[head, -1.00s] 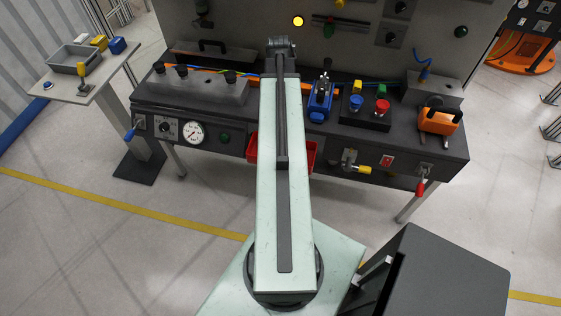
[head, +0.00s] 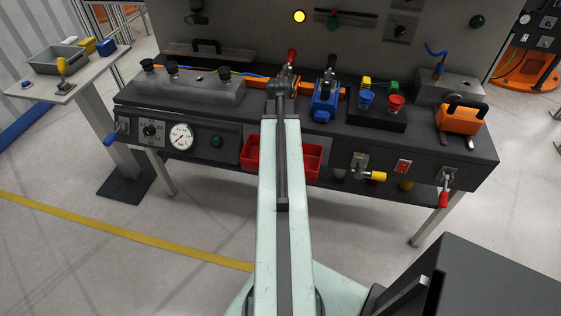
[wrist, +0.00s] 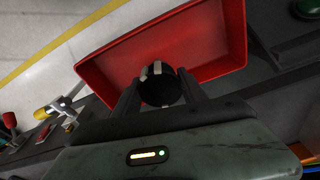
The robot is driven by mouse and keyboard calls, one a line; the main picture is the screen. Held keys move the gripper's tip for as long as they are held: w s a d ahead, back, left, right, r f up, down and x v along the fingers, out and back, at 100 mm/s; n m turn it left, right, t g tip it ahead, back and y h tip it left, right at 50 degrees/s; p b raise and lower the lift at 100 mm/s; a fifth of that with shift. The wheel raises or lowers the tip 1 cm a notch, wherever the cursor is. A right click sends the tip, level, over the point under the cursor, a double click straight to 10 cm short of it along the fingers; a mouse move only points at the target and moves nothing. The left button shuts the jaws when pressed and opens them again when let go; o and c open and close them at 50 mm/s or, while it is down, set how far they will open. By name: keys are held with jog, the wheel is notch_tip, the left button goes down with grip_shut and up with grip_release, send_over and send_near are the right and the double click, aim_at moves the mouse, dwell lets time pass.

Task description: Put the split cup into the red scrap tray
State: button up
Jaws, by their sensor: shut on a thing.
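The split cup (wrist: 161,90) shows in the wrist view as a dark round piece with pale marks on its upper edge. My gripper (wrist: 160,84) is shut on it, one dark finger on each side. The red scrap tray (wrist: 215,72) lies beyond and below the cup in the wrist view, and the cup overlaps its near part. I cannot tell the height between them. In the head view the red tray (head: 251,153) hangs at the bench front, its middle hidden behind my arm. The cup and my gripper are hidden in the head view.
The dark bench (head: 225,125) carries a blue clamp (head: 324,100), a block with blue and red knobs (head: 378,117) and an orange-handled part (head: 460,119). A yellow-ended valve (head: 376,176) and a red lever (head: 444,198) stick out in front.

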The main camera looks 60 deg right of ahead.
notch_tip(320, 180, down, 5)
jog(key=b, duration=0.3)
jog(key=shift+r+b, duration=0.1)
jog(key=shift+b, duration=0.25)
jog(key=shift+r, duration=0.15)
jog(key=o, duration=1.4)
jog(key=shift+o, duration=0.2)
jog(key=r+p, duration=0.4)
jog(key=a+r+p, duration=0.1)
jog(key=r+p, duration=0.7)
jog(key=shift+s+a+r, duration=0.1)
jog(key=shift+a, duration=0.1)
